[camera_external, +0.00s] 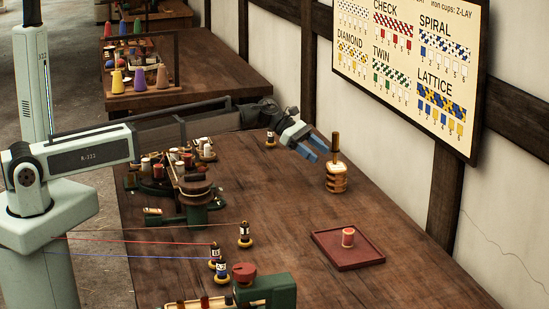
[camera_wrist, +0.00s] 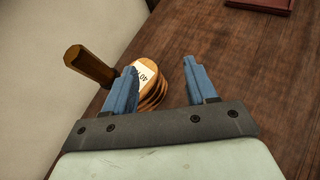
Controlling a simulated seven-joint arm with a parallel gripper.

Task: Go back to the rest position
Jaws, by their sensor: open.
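My gripper (camera_external: 322,151) is above the wooden table, its two blue fingers apart and nothing between them in the external view. It also shows in the wrist view (camera_wrist: 164,80), with the fingers spread. A stacked, ringed wooden piece with an upright dark handle (camera_external: 337,180) stands on the table just right of and below the fingertips. In the wrist view this handled piece (camera_wrist: 151,92) is partly hidden by the left finger, and a white label with dark marks shows on its top. I cannot tell whether a finger touches it.
Several bobbins with threads (camera_external: 244,234) stand at the front left. A green round stand with spools (camera_external: 190,190) is at left. A pattern board (camera_external: 408,60) hangs on the wall.

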